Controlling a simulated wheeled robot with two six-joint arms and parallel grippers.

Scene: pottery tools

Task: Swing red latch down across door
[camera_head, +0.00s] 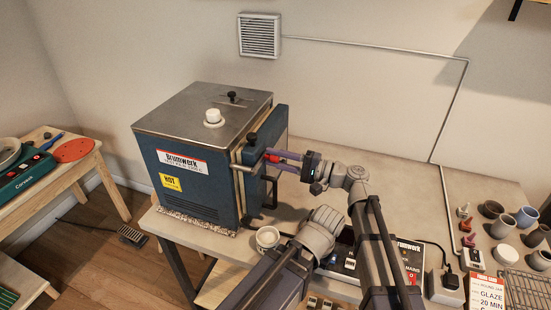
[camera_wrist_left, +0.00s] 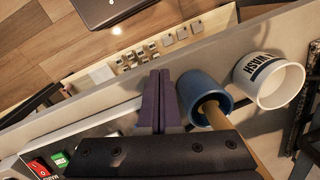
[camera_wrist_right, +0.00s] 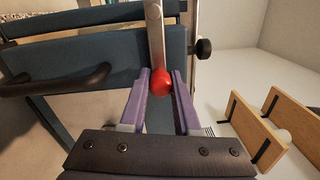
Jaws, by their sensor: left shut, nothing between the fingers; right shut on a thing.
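The blue kiln (camera_head: 200,160) stands on the table with its door (camera_head: 270,140) on the right side, seemingly closed. The red latch knob (camera_head: 272,158) is at the door's face. In the right wrist view, the red knob (camera_wrist_right: 161,82) caps a flat metal latch bar (camera_wrist_right: 155,35). My right gripper (camera_head: 280,160) is shut on the red knob, its purple fingers on either side of it. The latch's exact angle across the door is hard to tell. My left gripper (camera_wrist_left: 157,100) is shut and empty, beside a blue cup (camera_wrist_left: 203,92) holding a wooden handle.
A black door handle (camera_wrist_right: 55,82) sits beside the latch in the right wrist view. A white mug (camera_wrist_left: 268,80) stands near the left gripper. A control box (camera_head: 410,258) and several pots (camera_head: 503,227) are on the table to the right.

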